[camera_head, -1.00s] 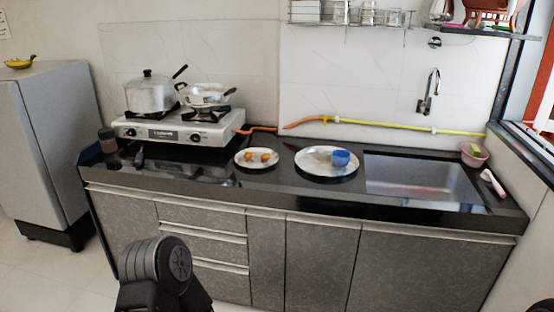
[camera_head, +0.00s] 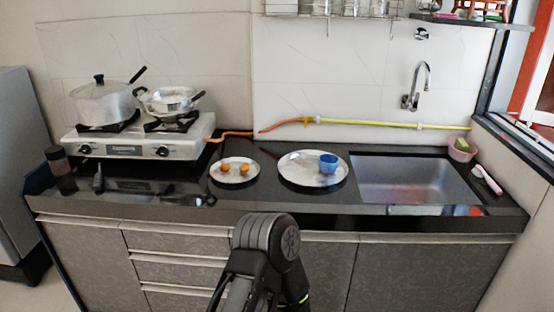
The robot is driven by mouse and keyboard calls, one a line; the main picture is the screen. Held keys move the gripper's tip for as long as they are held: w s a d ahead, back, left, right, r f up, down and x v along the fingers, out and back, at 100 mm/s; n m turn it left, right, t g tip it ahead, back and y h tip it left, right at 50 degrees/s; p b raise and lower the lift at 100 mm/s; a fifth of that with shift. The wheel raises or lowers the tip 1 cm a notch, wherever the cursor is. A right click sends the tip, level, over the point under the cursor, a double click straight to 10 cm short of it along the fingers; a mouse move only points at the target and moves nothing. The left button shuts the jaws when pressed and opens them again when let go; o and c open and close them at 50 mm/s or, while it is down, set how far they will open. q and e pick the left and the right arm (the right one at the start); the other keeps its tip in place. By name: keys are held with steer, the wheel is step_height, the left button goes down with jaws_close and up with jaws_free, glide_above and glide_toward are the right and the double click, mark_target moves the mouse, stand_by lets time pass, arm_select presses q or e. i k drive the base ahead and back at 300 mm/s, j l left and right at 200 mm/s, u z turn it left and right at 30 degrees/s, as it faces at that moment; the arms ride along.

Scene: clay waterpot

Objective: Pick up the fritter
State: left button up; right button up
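Two small round orange-brown pieces, which look like fritters (camera_head: 244,169), lie on a small white plate (camera_head: 234,179) on the dark counter. They sit side by side and apart, one left and one right of the plate's middle. A black arm link of mine rises from the bottom centre, in front of the cabinets and below the counter edge. I cannot tell which arm it belongs to. No gripper fingers show, so both my grippers are out of view. Nothing is touching the plate or the pieces on it.
A larger plate (camera_head: 298,171) with a blue cup (camera_head: 328,164) stands right of the small plate. The sink (camera_head: 415,180) is further right. A gas stove (camera_head: 140,141) with a pot (camera_head: 102,103) and a pan (camera_head: 168,101) stands left. The counter in front of the small plate is clear.

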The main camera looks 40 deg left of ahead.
mark_target(245, 167)
steer(key=i+j+z, duration=0.1)
steer(key=j, duration=0.5)
steer(key=i+j, duration=0.15)
steer(key=j, duration=0.5)
steer(key=i+j+z, duration=0.15)
steer(key=j, duration=0.45)
steer(key=k, duration=0.05)
